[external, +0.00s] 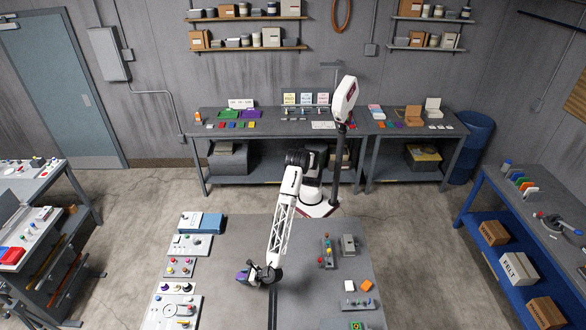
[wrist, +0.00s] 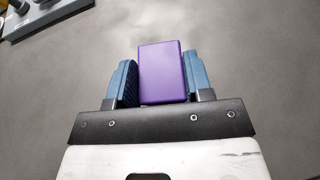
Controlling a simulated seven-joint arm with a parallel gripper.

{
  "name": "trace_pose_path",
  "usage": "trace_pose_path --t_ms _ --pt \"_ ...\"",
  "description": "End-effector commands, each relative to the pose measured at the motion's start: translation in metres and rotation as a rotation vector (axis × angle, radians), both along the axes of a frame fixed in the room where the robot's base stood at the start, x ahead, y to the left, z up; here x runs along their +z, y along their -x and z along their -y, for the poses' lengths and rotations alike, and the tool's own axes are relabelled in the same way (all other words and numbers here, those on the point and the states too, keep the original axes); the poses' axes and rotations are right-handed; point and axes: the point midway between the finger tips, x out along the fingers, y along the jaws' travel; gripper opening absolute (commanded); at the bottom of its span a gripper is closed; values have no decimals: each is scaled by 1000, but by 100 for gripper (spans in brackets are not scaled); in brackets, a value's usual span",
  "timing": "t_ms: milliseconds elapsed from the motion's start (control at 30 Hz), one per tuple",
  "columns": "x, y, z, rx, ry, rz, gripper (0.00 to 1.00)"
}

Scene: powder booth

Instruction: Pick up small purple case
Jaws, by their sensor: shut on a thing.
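The small purple case (wrist: 161,72) is a plain box standing between the two blue finger pads of my gripper (wrist: 163,82) in the wrist view. The pads close on its left and right sides. In the external view, my gripper (external: 250,275) is low over the grey table, left of its middle, with the purple case (external: 243,275) at its tip. I cannot tell whether the case touches the table.
The grey table (external: 305,270) is clear around my gripper. Panels with knobs and buttons (external: 180,267) line its left side. A control box (external: 348,244), a white block (external: 349,286) and an orange block (external: 367,286) sit on the right.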

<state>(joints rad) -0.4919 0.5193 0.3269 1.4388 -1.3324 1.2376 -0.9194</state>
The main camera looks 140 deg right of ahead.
Motion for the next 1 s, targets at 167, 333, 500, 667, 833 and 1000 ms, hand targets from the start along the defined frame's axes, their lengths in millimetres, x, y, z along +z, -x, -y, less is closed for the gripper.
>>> trace_pose_path --t_ms 167,333,500,667,833,1000 --pt "3 20 7 0 0 0 22" --pt "6 44 14 1 -1 1 22" --pt "8 70 23 1 0 0 22" --pt "10 94 31 2 0 1 22" --pt "13 117 38 1 0 2 22" --pt "14 135 45 1 -1 1 22"
